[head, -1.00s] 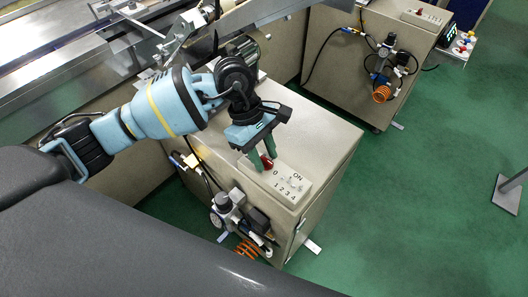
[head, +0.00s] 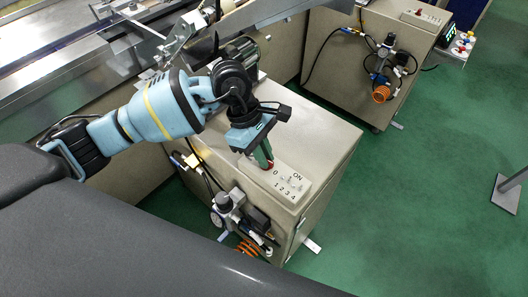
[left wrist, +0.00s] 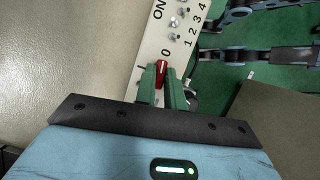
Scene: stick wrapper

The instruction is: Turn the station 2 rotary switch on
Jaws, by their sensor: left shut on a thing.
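The red rotary switch (left wrist: 161,72) sits on a pale control panel (head: 293,189) on top of the near beige cabinet. In the left wrist view its red knob lies between the green fingers of my left gripper (left wrist: 164,80), beside the printed marks "I" and "0". The left gripper also shows in the head view (head: 264,161), reaching down onto the panel with its fingers closed on the knob. The fingers hide most of the knob in the head view. My right gripper is not in view.
The panel also carries small toggle switches (left wrist: 175,22) numbered 1 to 4 and marked "ON". Air fittings and hoses (head: 228,208) hang on the cabinet's front side. A second similar cabinet (head: 335,62) stands farther back.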

